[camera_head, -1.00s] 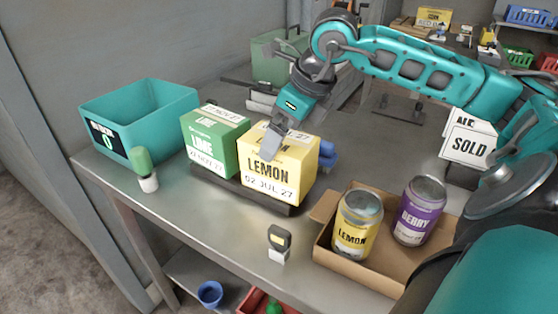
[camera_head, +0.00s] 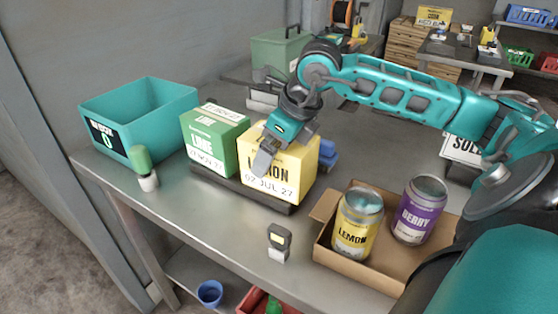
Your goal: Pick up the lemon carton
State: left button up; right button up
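The lemon carton (camera_head: 298,172) is a yellow box with a white date label. It stands beside the green lime carton (camera_head: 212,140) on a dark low tray (camera_head: 232,185) on the metal table. My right gripper (camera_head: 262,164), on the arm coming in from the right, points down at the lemon carton's upper left front and covers part of the word LEMON. One grey finger shows clearly; the other is hidden, so its opening cannot be told. Whether it touches the carton is unclear. My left gripper is not in view.
A teal bin (camera_head: 165,108) and a green-topped bottle (camera_head: 144,168) stand at the left. A cardboard box (camera_head: 385,272) with a lemon can (camera_head: 356,225) and a berry can (camera_head: 418,212) is at the right. A small grey device (camera_head: 279,242) stands near the front edge. A blue object (camera_head: 327,155) is behind the carton.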

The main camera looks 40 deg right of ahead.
jog(key=shift+f, duration=0.15)
jog(key=shift+c, duration=0.2)
jog(key=c, duration=1)
jog(key=shift+c, duration=0.8)
